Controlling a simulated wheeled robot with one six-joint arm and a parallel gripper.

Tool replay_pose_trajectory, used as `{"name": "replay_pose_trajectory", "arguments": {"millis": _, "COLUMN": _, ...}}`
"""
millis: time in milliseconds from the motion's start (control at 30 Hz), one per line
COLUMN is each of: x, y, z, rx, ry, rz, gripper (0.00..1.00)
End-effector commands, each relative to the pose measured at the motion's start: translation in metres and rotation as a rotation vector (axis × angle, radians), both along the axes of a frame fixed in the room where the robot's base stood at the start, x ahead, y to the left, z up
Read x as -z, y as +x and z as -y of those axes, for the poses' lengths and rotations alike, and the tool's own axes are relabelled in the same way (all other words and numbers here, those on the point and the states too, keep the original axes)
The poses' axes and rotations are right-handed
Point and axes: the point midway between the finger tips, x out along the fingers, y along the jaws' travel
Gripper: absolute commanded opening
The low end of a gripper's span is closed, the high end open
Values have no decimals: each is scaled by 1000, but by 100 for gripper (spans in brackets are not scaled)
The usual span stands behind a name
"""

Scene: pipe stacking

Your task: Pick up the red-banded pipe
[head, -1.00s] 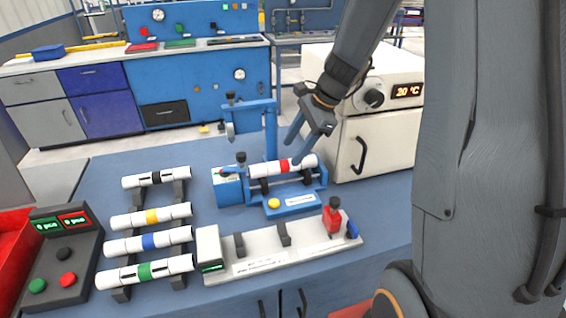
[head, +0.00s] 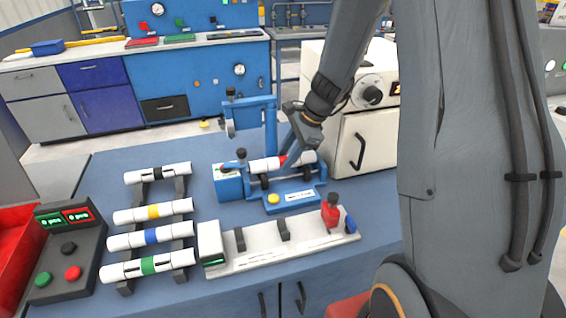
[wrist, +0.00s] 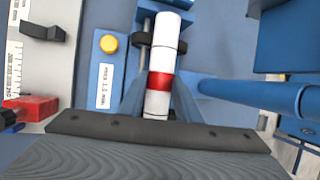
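The red-banded pipe (wrist: 159,55) is white with a red band and lies in a blue roller stand (head: 255,198) on the bench. In the head view the pipe (head: 265,165) is partly hidden behind my gripper (head: 294,158), which reaches down to it at the band. In the wrist view my gripper (wrist: 159,92) has its two blue fingers on either side of the pipe near the red band. The fingers look open, with the pipe between them; contact is hard to make out.
Pipes with black, yellow, blue and green (head: 150,265) bands lie on a rack at left. A white measuring fixture (head: 270,252) with a red clamp (head: 331,212) is in front. A blue post frame (head: 271,120) stands close behind the pipe, and a white oven (head: 345,145) behind right.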

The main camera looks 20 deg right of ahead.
Motion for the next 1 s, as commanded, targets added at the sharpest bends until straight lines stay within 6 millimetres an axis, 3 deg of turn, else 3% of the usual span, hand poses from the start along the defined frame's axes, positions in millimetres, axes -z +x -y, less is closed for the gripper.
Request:
{"name": "replay_pose_trajectory", "arguments": {"millis": 100, "x": 0, "y": 0, "z": 0, "rx": 0, "ry": 0, "rz": 0, "gripper": 3}}
{"name": "replay_pose_trajectory", "arguments": {"millis": 367, "x": -2, "y": 0, "z": 0, "rx": 0, "ry": 0, "rz": 1, "gripper": 3}}
{"name": "replay_pose_trajectory", "arguments": {"millis": 567, "x": -17, "y": 1, "z": 0, "rx": 0, "ry": -1, "rz": 4, "gripper": 3}}
{"name": "replay_pose_trajectory", "arguments": {"millis": 1000, "x": -95, "y": 1, "z": 0, "rx": 0, "ry": 0, "rz": 5, "gripper": 3}}
